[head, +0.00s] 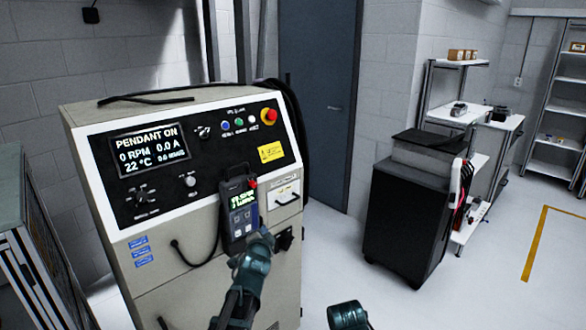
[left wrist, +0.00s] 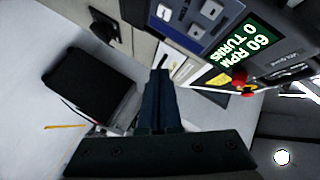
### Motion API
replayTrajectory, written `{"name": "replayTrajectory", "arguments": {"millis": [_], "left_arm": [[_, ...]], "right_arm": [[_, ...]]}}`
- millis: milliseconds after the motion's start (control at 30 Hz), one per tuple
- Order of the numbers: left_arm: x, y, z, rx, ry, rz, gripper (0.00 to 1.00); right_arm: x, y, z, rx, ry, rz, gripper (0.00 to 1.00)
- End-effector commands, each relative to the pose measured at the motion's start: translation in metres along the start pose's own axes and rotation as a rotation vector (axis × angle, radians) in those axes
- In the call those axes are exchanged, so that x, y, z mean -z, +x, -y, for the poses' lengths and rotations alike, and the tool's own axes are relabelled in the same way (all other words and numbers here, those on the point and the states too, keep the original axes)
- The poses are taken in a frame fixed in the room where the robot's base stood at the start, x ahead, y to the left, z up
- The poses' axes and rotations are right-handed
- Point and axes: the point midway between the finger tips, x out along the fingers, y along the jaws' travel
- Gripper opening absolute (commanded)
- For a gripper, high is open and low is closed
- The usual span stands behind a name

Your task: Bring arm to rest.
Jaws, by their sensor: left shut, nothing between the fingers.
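My left arm comes up from the bottom of the head view, and its gripper (head: 265,234) is just below and right of the hand-held pendant (head: 241,212) on the front of the beige control cabinet (head: 200,270). In the left wrist view the gripper's dark fingers (left wrist: 161,75) are together with nothing between them. The pendant (left wrist: 262,38) also shows there at upper right, with a green screen reading 60 RPM, 0 TURNS and a red knob. It is apart from the fingers in that view. A teal part of my right arm shows at the bottom of the head view; its gripper is out of view.
The cabinet's panel display (head: 150,148) reads PENDANT ON, 0 RPM. A red emergency button (head: 268,115) is at its upper right. A black tool cart (head: 405,215) stands to the right, with white shelving (head: 455,110) behind. The floor between cabinet and cart is clear.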

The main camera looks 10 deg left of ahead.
Motion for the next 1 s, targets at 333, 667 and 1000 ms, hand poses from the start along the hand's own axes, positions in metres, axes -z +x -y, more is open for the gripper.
{"name": "replayTrajectory", "arguments": {"millis": [333, 667, 1000], "left_arm": [[-0.020, -0.113, -0.155, -0.462, -0.299, 0.455, 0.00], [-0.038, -0.266, -0.240, -0.770, -0.381, 0.943, 0.00], [-0.042, -0.299, -0.249, -0.817, -0.373, 1.055, 0.00]], "right_arm": [[-0.001, -0.009, -0.001, 0.000, 0.000, 0.000, 0.50], [-0.001, -0.015, -0.001, 0.000, 0.000, 0.000, 0.50], [-0.001, -0.015, -0.002, 0.000, 0.000, 0.000, 0.50]]}}
